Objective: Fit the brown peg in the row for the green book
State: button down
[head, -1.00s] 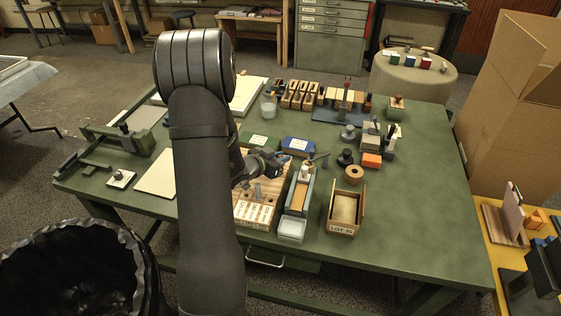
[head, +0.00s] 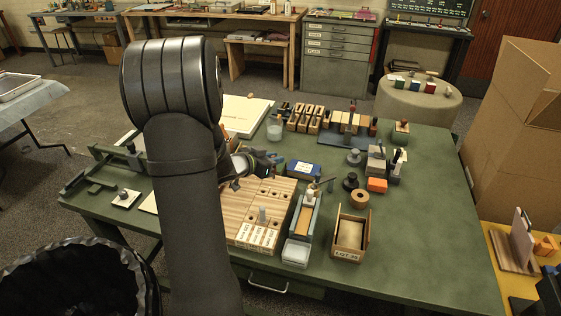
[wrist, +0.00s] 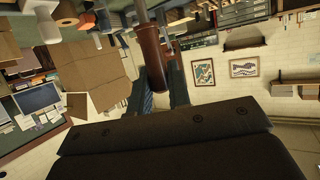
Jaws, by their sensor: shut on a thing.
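My gripper (head: 270,160) is above the far part of the wooden pegboard (head: 240,218), in front of the blue box. In the wrist view my gripper (wrist: 155,88) is shut on the brown peg (wrist: 153,65), a brown cylinder with a thinner grey shank. The peg is hard to make out in the head view. The pegboard has several dark holes, and one grey peg (head: 262,215) stands upright in it near the front. White label cards (head: 258,237) lie along its front edge; their writing is too small to read. No green book is clear beside the gripper.
A blue box (head: 303,169) lies behind the board. A narrow tray (head: 304,218) and an open wooden box (head: 350,233) stand to the right. Small coloured blocks (head: 415,86) sit on a round stool behind. The table's right side (head: 425,220) is clear.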

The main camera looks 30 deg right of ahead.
jog(key=shift+f, duration=2.9)
jog(key=shift+f, duration=2.05)
jog(key=c, duration=1.3)
grip_release()
jog(key=shift+o, duration=0.2)
jog(key=v, duration=1.7)
jog(key=shift+r, duration=0.2)
jog(key=shift+a, duration=0.1)
